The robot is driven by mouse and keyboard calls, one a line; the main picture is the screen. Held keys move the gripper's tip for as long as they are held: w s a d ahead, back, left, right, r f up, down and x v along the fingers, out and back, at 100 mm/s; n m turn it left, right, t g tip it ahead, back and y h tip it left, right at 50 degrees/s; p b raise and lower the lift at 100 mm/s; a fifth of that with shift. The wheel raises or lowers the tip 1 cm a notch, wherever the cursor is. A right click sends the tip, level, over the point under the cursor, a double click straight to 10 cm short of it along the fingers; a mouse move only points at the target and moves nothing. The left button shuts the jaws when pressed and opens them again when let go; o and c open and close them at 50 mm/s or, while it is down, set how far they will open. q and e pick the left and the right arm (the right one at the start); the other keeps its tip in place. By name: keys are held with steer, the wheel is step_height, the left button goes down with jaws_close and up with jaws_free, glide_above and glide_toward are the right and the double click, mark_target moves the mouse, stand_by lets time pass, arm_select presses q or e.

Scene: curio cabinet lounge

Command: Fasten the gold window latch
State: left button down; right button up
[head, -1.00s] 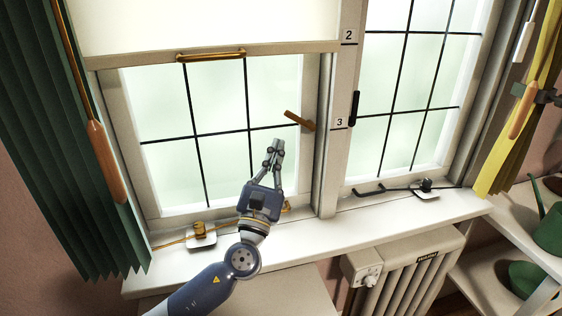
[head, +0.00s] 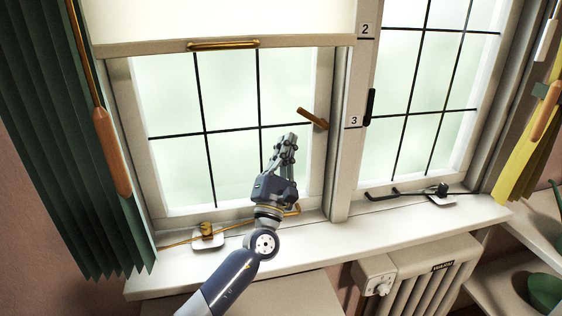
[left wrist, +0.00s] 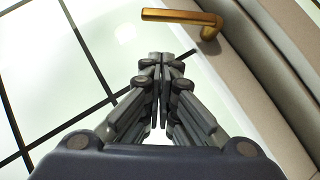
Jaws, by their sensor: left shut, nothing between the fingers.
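The gold window latch (head: 313,119) is a lever handle on the right side of the left window's frame. Its bar points left and slightly up, across the glass. In the left wrist view the latch (left wrist: 183,17) shows at the top, beyond the fingertips and a little to the right. My left gripper (head: 289,140) is shut and empty. It is below and left of the latch in the head view, apart from it. My right gripper is not in view.
A black handle (head: 370,106) is on the right window. A blind with a gold bar (head: 223,44) covers the left window's top. The white sill (head: 330,238) carries a gold stay and a black stay (head: 395,193). A radiator (head: 430,275) stands below. A green curtain (head: 75,150) hangs left.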

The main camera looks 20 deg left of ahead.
mark_target(312, 118)
arm_select(q)
steer(key=d+r, duration=0.1)
steer(key=w+d+r+p, duration=0.1)
steer(key=r, duration=0.1)
steer(key=shift+w+r+p, duration=0.1)
steer(key=shift+p, duration=0.2)
